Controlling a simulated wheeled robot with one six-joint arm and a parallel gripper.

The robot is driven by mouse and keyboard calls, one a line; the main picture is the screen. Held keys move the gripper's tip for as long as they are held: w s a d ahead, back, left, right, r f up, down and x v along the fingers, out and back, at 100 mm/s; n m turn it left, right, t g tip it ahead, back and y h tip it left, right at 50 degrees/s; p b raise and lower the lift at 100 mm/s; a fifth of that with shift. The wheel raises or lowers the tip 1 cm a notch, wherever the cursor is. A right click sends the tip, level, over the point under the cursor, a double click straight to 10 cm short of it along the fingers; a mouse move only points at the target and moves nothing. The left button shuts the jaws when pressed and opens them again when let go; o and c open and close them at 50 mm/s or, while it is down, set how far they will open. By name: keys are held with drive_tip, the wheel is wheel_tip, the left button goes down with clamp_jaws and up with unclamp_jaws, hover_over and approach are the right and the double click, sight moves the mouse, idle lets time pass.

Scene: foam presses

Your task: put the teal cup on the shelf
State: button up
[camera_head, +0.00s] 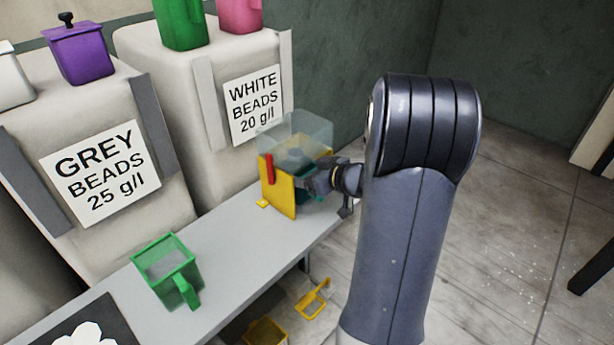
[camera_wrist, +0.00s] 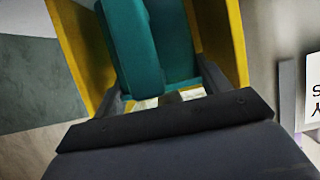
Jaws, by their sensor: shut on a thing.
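The teal cup (camera_wrist: 168,40) fills the middle of the wrist view, with its upright handle (camera_wrist: 132,45) towards me. Yellow walls stand on both sides of it. In the head view only a little teal (camera_head: 313,196) shows behind my gripper (camera_head: 322,181), inside a yellow press (camera_head: 281,192) with a clear top box (camera_head: 298,136) and a red lever (camera_head: 268,168). My gripper, also in the wrist view (camera_wrist: 163,92), is shut on the teal cup. The cup's base is hidden. A long grey shelf-like bench (camera_head: 225,262) carries the press at its far end.
A green cup (camera_head: 168,272) stands on the bench, left of the press. Hoppers labelled grey beads (camera_head: 100,170) and white beads (camera_head: 253,103) stand behind it, with a purple container (camera_head: 80,52) on top. Yellow objects (camera_head: 312,298) lie below the bench. Bare bench lies between green cup and press.

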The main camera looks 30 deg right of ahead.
drive_tip(key=shift+f, duration=0.75)
drive_tip(key=shift+f, duration=0.1)
drive_tip(key=o, duration=0.7)
drive_tip(key=shift+r, duration=0.2)
drive_tip(key=v, duration=1.2)
drive_tip(key=shift+p, duration=0.35)
